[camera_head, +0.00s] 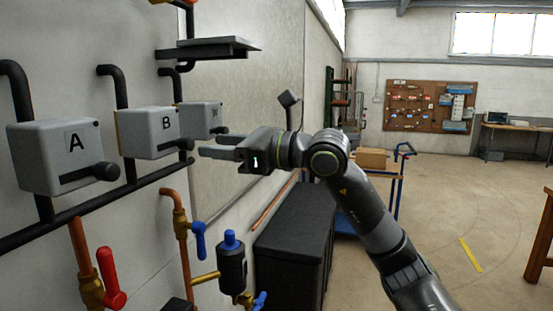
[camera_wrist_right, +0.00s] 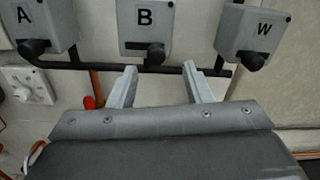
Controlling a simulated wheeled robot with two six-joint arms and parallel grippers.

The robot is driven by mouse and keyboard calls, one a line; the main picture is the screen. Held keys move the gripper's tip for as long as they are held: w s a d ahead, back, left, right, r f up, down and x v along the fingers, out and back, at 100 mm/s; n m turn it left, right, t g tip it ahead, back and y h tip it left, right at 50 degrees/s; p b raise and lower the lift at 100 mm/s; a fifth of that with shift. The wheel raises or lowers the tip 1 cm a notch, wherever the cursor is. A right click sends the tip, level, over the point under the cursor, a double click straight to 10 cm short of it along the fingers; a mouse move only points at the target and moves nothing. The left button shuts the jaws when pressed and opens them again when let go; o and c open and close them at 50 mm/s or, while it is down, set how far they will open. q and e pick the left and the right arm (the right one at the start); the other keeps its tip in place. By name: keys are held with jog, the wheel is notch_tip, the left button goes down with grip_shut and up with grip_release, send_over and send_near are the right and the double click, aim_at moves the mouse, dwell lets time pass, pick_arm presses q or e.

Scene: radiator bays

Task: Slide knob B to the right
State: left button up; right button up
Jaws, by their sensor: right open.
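Box B (camera_head: 160,122) is a grey box on the wall with a black knob (camera_head: 184,145) in a dark horizontal slot. In the right wrist view, box B (camera_wrist_right: 132,18) is at top centre. Its knob (camera_wrist_right: 155,54) sits toward the right of the slot, with dark slot showing on its left. My right gripper (camera_head: 212,146) is open and empty, pointing at the wall just in front of knob B. In the wrist view its fingertips (camera_wrist_right: 160,69) are apart, one to each side of the knob and below it in the picture; I see no contact. My left gripper is out of view.
Box A (camera_head: 38,160) and box W (camera_wrist_right: 245,30) flank box B, each with a black knob. A black pipe (camera_head: 90,207) runs beneath. Below are valves with red (camera_head: 110,280) and blue (camera_head: 199,240) handles. A shelf (camera_head: 210,47) juts out above.

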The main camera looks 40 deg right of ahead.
jog(key=b+v, duration=0.6)
jog(key=v, duration=0.4)
jog(key=shift+s+d+b, duration=0.2)
jog(key=shift+d+b, duration=0.05)
jog(key=shift+b, duration=0.1)
dwell(0.5)
